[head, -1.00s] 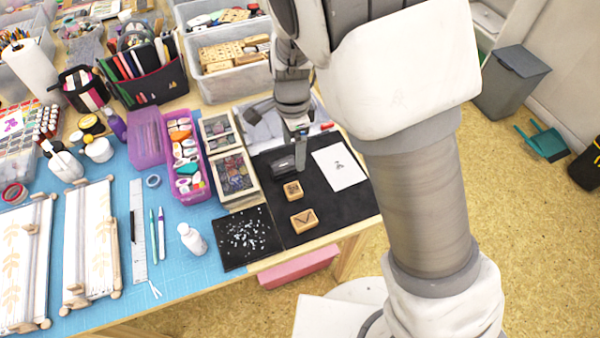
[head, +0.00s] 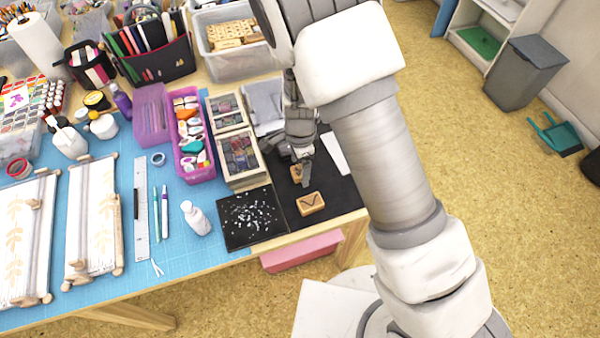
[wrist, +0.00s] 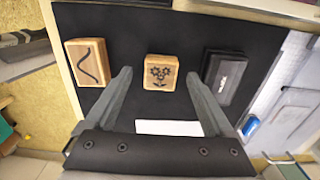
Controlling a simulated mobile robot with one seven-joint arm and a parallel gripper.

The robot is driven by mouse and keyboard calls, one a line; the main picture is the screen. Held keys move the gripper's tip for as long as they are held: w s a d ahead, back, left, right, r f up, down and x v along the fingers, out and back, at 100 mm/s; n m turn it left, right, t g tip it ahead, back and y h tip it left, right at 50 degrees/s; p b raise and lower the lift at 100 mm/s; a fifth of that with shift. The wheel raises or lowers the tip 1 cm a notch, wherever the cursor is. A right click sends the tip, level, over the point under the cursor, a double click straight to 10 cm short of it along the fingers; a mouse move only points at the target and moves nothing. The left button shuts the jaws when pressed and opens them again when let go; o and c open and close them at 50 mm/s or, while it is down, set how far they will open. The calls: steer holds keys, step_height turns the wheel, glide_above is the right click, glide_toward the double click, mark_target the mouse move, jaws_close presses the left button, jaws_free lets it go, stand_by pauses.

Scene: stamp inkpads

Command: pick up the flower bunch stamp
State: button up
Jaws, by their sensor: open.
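The flower bunch stamp (wrist: 161,72) is a small wooden block with a dark flower design on top. It lies on the black mat (wrist: 128,25), and in the wrist view it shows between my fingertips, with room on both sides. My gripper (wrist: 159,74) is open and empty, its two fingers pointing at the stamp. In the head view my gripper (head: 304,158) is over the stamp (head: 295,173) and hides part of it. I cannot tell the height left between fingertips and stamp.
A second wooden stamp with a wavy line (wrist: 89,62) lies to the left in the wrist view; a black inkpad (wrist: 223,77) lies to the right. A white card (wrist: 170,127) lies nearer my palm. A wooden box with compartments (head: 240,158) stands left of the mat.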

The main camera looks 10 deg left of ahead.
steer(key=shift+f, duration=0.9)
jaws_close()
steer(key=shift+r, duration=0.1)
steer(key=shift+w+r, duration=0.1)
steer(key=shift+r, duration=0.45)
step_height(320, 180, up, 3)
steer(key=shift+f+p, duration=0.1)
steer(key=shift+p, duration=0.25)
steer(key=s+d+r, duration=0.3)
steer(key=d+r, duration=0.4)
steer(key=d, duration=0.4)
steer(key=shift+d+p, duration=0.2)
steer(key=shift+p, duration=0.1)
